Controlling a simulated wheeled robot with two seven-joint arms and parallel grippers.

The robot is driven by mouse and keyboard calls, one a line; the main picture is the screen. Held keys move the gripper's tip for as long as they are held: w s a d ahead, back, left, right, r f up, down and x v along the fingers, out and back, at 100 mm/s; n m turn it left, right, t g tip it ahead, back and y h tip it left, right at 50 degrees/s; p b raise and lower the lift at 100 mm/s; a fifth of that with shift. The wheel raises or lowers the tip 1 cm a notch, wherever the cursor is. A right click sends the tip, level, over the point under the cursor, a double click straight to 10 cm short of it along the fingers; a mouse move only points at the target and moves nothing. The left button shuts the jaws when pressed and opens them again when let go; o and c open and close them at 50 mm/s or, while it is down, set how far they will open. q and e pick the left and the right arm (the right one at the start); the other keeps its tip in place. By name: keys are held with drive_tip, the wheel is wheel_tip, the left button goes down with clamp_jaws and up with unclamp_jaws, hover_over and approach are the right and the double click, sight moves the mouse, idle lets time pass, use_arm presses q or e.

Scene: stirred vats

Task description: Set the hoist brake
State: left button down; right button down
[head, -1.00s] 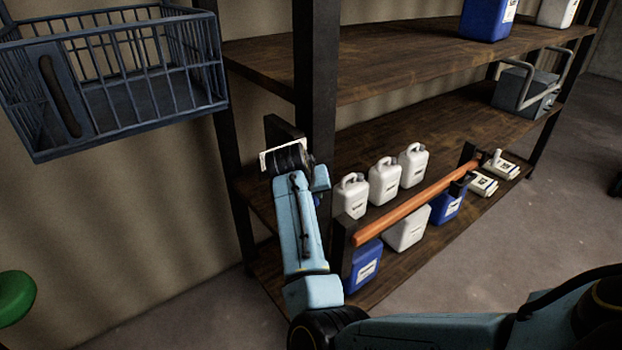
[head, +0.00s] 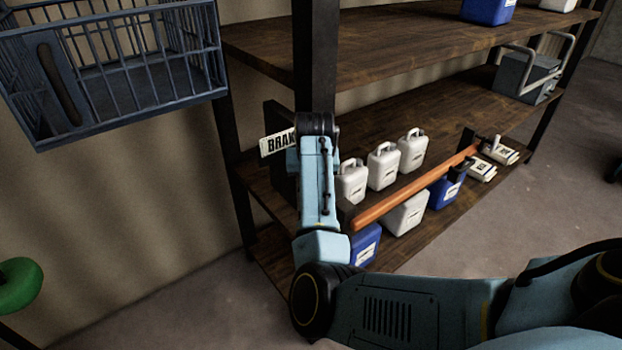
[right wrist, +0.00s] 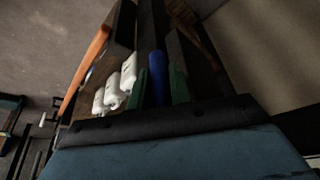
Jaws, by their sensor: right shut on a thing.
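A white sign with the black letters "BRAK" (head: 274,145) shows at the shelf's near post in the head view; my right arm covers its end. The brake's body is mostly hidden behind that arm. In the right wrist view, a blue cylindrical handle (right wrist: 158,78) stands between the two green fingers of my right gripper (right wrist: 159,88), which is shut on it. In the head view, my right forearm hides the gripper and handle. My left gripper is in neither view.
A blue-grey wire cage (head: 120,85) hangs at upper left. An orange bar (head: 415,188) runs along the shelf front, near white jugs (head: 383,166) and blue canisters (head: 364,245). A grey box with handles (head: 527,76) stands at right. A green round thing (head: 18,286) is at lower left.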

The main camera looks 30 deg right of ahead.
drive_tip(key=c, duration=1.3)
unclamp_jaws()
drive_tip(key=b+v, duration=0.1)
drive_tip(key=v, duration=1.2)
drive_tip(key=shift+r, duration=0.15)
drive_tip(key=shift+s, duration=0.1)
